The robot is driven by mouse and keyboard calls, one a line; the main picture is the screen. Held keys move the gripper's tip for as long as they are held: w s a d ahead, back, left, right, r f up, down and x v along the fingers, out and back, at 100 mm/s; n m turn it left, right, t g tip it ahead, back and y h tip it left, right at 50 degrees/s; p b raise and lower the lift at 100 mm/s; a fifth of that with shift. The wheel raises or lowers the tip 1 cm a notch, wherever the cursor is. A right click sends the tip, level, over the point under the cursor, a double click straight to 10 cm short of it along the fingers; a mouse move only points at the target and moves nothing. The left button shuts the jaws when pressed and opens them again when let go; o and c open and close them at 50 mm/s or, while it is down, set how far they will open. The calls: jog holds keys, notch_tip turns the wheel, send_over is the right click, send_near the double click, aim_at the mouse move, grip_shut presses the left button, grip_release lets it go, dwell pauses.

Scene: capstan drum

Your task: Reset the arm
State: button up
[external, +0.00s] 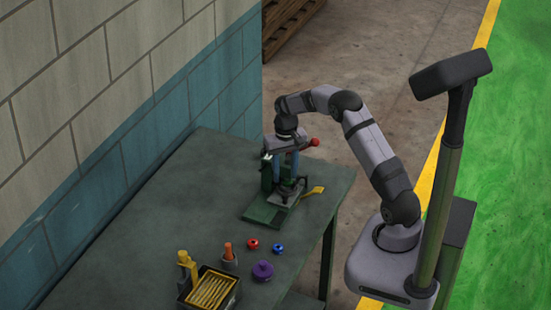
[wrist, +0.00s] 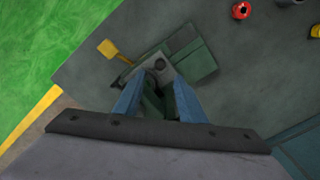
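My gripper (external: 286,170) points down over a green bench device (external: 265,213) near the right edge of the table. Its two blue fingers stand apart in the wrist view (wrist: 158,98). A dark green upright part of the device (wrist: 152,104) shows between them; I cannot tell whether they touch it. The device has a flat green base, a grey plate (wrist: 160,72) with a dark round part, and a yellow-ended handle (external: 314,191) sticking out to the right. The handle also shows in the wrist view (wrist: 110,50). A red knob (external: 314,142) shows beside my wrist. My gripper hides part of the device.
On the grey-green table (external: 170,210) sit a red piece (external: 253,244), a blue piece (external: 278,249), a purple round piece (external: 262,271), a cup with an orange-handled item (external: 229,257) and a black tray of yellow sticks (external: 211,290). A block wall (external: 150,110) borders the left.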

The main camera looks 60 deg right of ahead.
jog(key=shift+a, duration=0.1)
jog(key=s+a+r+n+b, duration=0.1)
jog(key=s+a+r+n, duration=0.15)
jog(key=a, duration=0.45)
jog(key=s+a+r+n+b, duration=0.1)
jog(key=s+a+r+n, duration=0.15)
jog(key=a, duration=0.55)
jog(key=s+a+f+n, duration=0.1)
jog(key=s+a+n, duration=0.1)
jog(key=s+a, duration=0.5)
jog(key=s+a+n, duration=0.2)
jog(key=s+a, duration=0.2)
jog(key=s, duration=0.6)
notch_tip(320, 180, down, 20)
jog(key=b, duration=2)
jog(key=shift+s, duration=0.15)
jog(key=shift+d+r, duration=0.1)
